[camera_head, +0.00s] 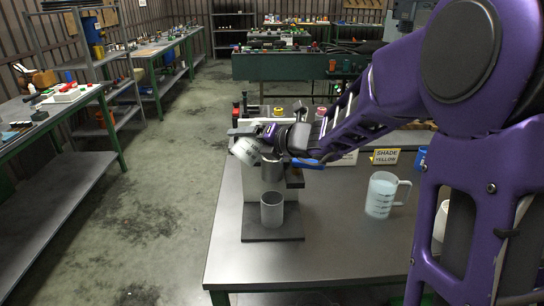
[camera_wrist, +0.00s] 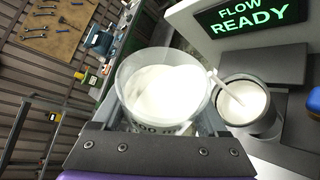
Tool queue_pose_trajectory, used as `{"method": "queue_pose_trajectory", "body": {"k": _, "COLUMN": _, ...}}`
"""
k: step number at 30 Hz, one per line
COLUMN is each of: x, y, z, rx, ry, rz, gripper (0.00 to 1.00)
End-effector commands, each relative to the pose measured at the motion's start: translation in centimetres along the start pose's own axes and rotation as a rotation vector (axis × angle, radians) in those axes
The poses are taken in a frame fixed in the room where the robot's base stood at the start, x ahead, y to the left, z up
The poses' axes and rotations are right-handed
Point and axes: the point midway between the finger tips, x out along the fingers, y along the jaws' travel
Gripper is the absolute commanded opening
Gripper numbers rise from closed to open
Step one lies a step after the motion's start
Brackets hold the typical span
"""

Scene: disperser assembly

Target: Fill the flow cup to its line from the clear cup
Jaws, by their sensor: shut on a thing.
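My gripper (camera_head: 268,138) is shut on the clear cup (camera_head: 246,151) and holds it tilted over the flow cup (camera_head: 272,172). In the wrist view the clear cup (camera_wrist: 160,92) holds white liquid and has volume marks on its wall. A white streak runs from its rim into the flow cup (camera_wrist: 250,122), a dark-walled cup with white liquid in it. I cannot make out the flow cup's line. In the head view the flow cup sits on the stand above a grey cup.
The grey cup (camera_head: 272,211) stands on a dark base plate (camera_head: 260,234). A display (camera_wrist: 250,22) reads "FLOW READY". A handled measuring jug (camera_head: 381,196) stands to the right, near a "SHADE YELLOW" sign (camera_head: 385,156). The table's front middle is clear.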

Motion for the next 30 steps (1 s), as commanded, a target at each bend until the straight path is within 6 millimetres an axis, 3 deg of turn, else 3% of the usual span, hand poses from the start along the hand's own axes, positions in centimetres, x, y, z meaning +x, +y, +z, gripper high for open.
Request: {"method": "queue_pose_trajectory", "body": {"k": 30, "x": 0.09, "y": -0.11, "z": -0.13, "rx": 0.05, "ry": 0.007, "rz": 0.022, "gripper": 0.0}}
